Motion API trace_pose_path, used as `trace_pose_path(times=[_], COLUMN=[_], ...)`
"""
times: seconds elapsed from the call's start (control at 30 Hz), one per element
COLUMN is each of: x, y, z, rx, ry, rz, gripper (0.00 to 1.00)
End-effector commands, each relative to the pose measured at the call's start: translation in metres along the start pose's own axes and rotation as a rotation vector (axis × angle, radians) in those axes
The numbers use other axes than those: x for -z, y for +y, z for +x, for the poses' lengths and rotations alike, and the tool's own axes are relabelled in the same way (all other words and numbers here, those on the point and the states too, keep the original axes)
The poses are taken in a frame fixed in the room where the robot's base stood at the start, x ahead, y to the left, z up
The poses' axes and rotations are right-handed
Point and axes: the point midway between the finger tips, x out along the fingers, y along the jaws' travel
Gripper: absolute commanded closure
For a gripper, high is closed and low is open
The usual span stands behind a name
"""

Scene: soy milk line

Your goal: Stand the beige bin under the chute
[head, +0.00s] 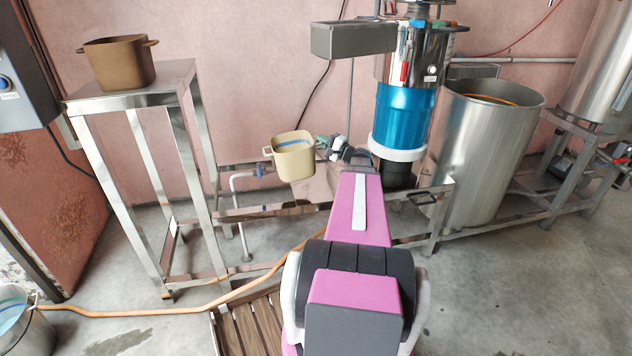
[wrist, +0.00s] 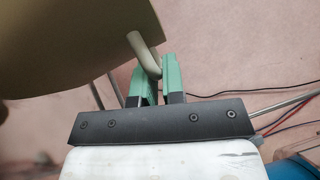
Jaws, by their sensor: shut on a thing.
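The beige bin (head: 294,160) is in the air, slightly tilted, left of the blue and steel machine in the head view. My gripper (head: 328,146) is at the bin's right side, shut on its handle. In the wrist view the bin's wall (wrist: 70,40) fills the upper left, and its curved handle (wrist: 146,55) sits between the green fingertips of my gripper (wrist: 161,80). A grey box-like chute (head: 353,38) juts left from the machine, above and to the right of the bin. The bin's underside and what is directly below it are partly hidden.
A brown bin (head: 118,62) stands on a tall steel table (head: 130,90) at left. The blue machine (head: 403,115) and a large steel drum (head: 490,150) stand right. A low steel frame (head: 270,208) runs below the bin. An orange hose (head: 190,312) crosses the floor.

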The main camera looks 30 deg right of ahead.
Motion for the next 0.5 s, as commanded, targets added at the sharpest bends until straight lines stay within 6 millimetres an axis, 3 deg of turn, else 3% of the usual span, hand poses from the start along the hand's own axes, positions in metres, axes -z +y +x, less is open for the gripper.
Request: trace_pose_path(times=[0.03, 0.17, 0.5], x=[0.012, 0.025, 0.021], y=[-0.002, -0.004, -0.004], z=[-0.006, -0.016, -0.023], rx=[0.005, 0.011, 0.065], ry=[0.013, 0.031, 0.033], rz=[0.000, 0.000, 0.052], gripper=[1.00, 1.00, 1.00])
